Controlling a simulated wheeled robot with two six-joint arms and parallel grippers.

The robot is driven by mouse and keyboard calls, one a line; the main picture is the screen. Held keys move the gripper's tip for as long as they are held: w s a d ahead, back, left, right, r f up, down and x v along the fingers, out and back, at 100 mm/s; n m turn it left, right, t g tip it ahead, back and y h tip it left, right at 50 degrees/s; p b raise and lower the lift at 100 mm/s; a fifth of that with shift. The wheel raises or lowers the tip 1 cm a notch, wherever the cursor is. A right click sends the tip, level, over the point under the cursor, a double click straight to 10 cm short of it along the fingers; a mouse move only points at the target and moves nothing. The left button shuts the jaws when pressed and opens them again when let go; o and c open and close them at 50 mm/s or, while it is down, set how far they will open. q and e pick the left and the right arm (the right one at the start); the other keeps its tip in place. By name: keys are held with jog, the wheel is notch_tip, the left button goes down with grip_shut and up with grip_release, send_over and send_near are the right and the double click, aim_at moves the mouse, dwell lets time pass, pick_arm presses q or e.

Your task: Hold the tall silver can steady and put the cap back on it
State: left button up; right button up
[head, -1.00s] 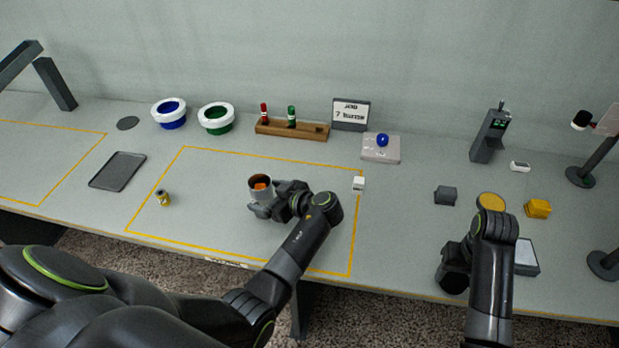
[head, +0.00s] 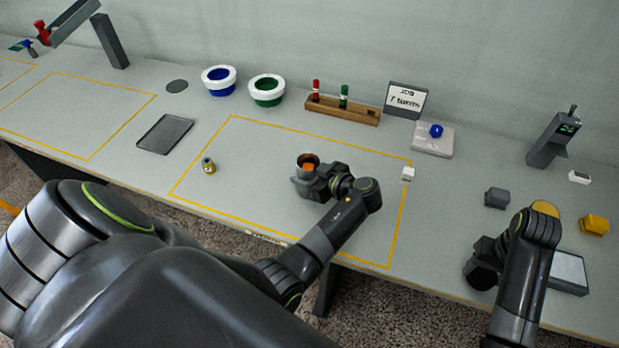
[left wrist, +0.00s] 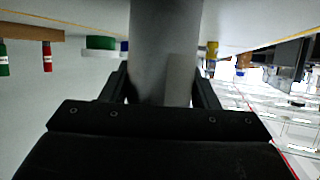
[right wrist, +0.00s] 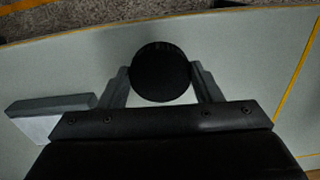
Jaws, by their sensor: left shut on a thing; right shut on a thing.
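The tall silver can (head: 301,173) stands inside the yellow outline on the table, its top open and orange-brown inside. My left gripper (head: 312,180) is shut on its side; in the left wrist view the can (left wrist: 165,35) rises between the fingers (left wrist: 160,90). My right gripper (head: 484,268) is over the table's front right. In the right wrist view a round black cap (right wrist: 160,72) sits between its fingers (right wrist: 161,84), which are shut on it. The cap is well apart from the can.
A grey-white block (head: 568,270) lies beside my right gripper. A yellow disc (head: 545,208), a yellow block (head: 594,225), a grey block (head: 497,198) and a small white cube (head: 408,173) are nearby. A small brass-coloured piece (head: 208,166) stands left of the can. Table between the grippers looks clear.

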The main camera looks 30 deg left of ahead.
pick_arm(q)
jog(key=shift+d+r, duration=0.1)
pick_arm(e)
jog(key=shift+d, duration=0.1)
